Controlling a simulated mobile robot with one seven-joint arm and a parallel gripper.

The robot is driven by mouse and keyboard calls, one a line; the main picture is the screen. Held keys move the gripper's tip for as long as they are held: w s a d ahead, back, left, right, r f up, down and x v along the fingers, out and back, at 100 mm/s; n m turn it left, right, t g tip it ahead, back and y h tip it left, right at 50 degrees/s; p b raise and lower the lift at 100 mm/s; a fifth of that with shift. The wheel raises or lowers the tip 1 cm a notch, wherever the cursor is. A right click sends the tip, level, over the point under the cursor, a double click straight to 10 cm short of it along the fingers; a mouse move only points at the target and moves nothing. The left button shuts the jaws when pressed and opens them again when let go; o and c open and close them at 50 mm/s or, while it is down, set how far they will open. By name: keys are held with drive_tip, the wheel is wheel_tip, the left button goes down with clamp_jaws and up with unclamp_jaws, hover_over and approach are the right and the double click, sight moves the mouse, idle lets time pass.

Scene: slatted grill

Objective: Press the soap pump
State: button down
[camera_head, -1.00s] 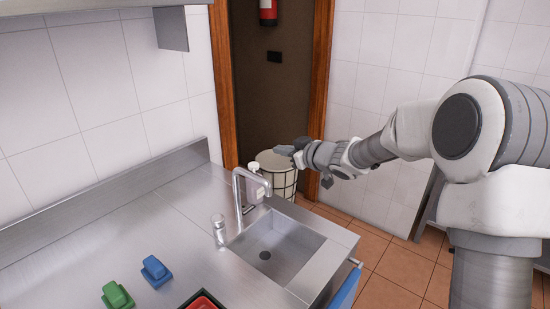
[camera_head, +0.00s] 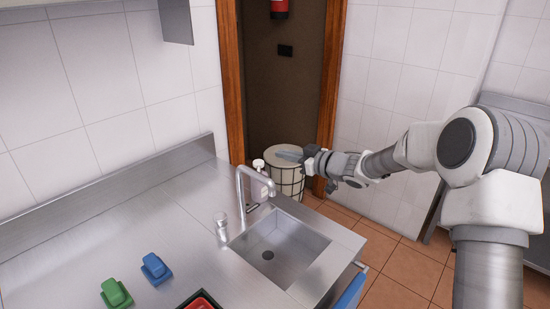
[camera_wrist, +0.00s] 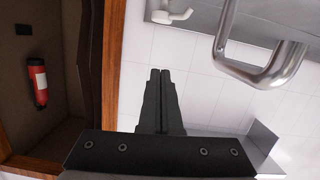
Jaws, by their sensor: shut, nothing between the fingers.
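The soap pump is a white bottle (camera_head: 263,187) with a white pump head (camera_head: 258,163), upright on the counter behind the sink faucet (camera_head: 243,197), which hides part of it. In the wrist view the white pump head (camera_wrist: 170,17) is at the top, just beyond the fingertips. My gripper (camera_head: 280,155) comes in from the right, a little right of the pump head and at about its height. In the wrist view my gripper (camera_wrist: 160,72) is shut and empty. A gap shows between fingertips and pump head; I cannot tell its depth.
The curved faucet (camera_wrist: 265,70) is close on the right in the wrist view. A steel sink (camera_head: 282,248), a small clear container (camera_head: 221,228), and blue (camera_head: 155,268) and green (camera_head: 115,293) objects are on the counter. A white bin (camera_head: 287,172) stands behind.

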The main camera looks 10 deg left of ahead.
hover_over(259, 170)
drive_tip(key=w, duration=0.2)
wheel_tip(259, 170, down, 2)
drive_tip(key=f, duration=0.1)
drive_tip(key=d+f, duration=0.1)
drive_tip(key=shift+s+f, duration=0.1)
drive_tip(key=shift+f, duration=0.75)
